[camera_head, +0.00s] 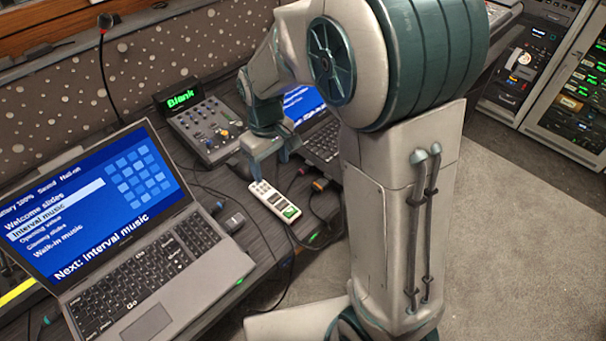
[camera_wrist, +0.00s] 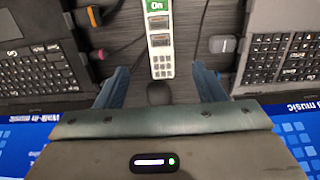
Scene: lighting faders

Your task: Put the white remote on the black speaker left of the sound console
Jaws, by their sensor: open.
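The white remote (camera_head: 275,200) lies on the dark desk between two laptops, with a green patch at its near end. It also shows in the wrist view (camera_wrist: 160,45), running away from between the finger tips. My gripper (camera_head: 268,154) is open and empty above the desk, just beyond the remote's far end. In the wrist view its two fingers (camera_wrist: 163,80) stand apart, one on each side of the remote's line. I cannot make out the black speaker in either view. A mixer-like console (camera_head: 202,122) with a green "Blank" display stands behind; I cannot tell whether it is the sound console.
A large open laptop (camera_head: 150,270) stands at the left, and a smaller laptop (camera_head: 322,140) is partly behind my arm. A dark cabled block (camera_head: 230,219) and coloured cable plugs (camera_head: 320,184) flank the remote. Equipment racks (camera_head: 560,90) stand at the right across open carpet.

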